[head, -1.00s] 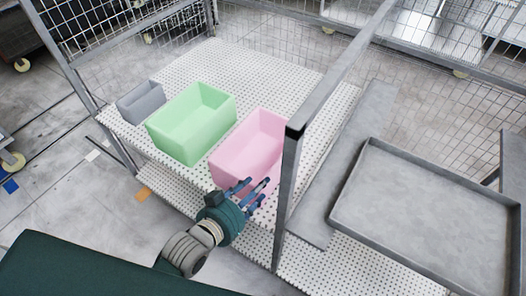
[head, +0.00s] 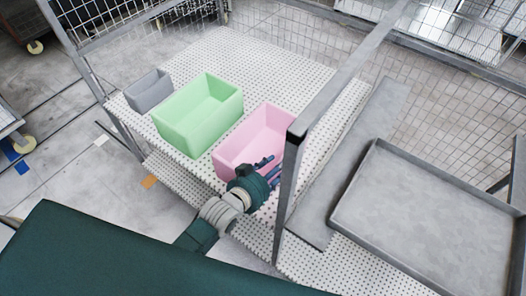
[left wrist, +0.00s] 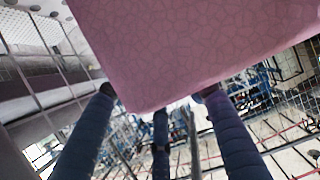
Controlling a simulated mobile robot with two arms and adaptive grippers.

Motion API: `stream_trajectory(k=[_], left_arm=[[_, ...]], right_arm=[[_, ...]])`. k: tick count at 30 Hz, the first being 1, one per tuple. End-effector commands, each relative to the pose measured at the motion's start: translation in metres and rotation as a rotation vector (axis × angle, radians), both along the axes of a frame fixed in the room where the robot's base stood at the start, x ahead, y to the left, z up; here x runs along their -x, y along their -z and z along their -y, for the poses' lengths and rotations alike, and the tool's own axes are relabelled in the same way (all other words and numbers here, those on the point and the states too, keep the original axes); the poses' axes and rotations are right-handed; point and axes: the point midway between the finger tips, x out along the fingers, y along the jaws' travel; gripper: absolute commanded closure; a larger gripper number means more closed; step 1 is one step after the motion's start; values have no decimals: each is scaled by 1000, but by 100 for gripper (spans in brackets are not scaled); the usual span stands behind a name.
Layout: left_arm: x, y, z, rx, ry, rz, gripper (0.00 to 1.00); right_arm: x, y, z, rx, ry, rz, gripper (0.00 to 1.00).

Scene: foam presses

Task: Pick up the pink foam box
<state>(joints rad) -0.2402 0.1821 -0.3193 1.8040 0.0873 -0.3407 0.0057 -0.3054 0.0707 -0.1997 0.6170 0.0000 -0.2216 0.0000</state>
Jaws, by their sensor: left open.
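The pink foam box (head: 247,140) is an open-topped bin on the perforated white table, partly hidden at its right by a grey post. My left gripper (head: 268,172) is at the near right side of the box, with its dark blue fingers in front of the box wall. In the left wrist view the pink box (left wrist: 200,45) fills the upper middle, and the open fingers (left wrist: 155,110) point toward its lower edge, with nothing held between them. Whether the fingers touch the box I cannot tell. My right gripper is in neither view.
A green bin (head: 199,115) stands left of the pink one, and a small grey bin (head: 150,91) stands beyond it. A grey upright post (head: 287,195) is close to the right of my gripper. A metal tray (head: 430,215) lies farther right. The table behind the bins is clear.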

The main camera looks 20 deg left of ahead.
Motion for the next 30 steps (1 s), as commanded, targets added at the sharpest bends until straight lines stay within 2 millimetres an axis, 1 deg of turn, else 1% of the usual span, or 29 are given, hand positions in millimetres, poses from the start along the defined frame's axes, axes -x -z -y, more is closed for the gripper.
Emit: stream_trajectory(k=[1,6,9,15,20,21,22,30], left_arm=[[-8,-1,3,2,0,2,57],[-24,9,9,0,1,1,57],[-27,11,10,0,1,1,57],[-27,11,10,0,1,1,57],[-27,11,10,0,1,1,89],[-27,11,10,1,1,1,97],[-27,11,10,1,1,1,100],[-27,11,10,0,1,1,100]], right_arm=[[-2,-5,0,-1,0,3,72],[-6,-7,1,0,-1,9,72],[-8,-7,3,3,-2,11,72],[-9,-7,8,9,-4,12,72],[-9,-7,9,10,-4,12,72],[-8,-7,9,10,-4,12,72],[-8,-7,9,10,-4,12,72],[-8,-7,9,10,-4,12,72]])
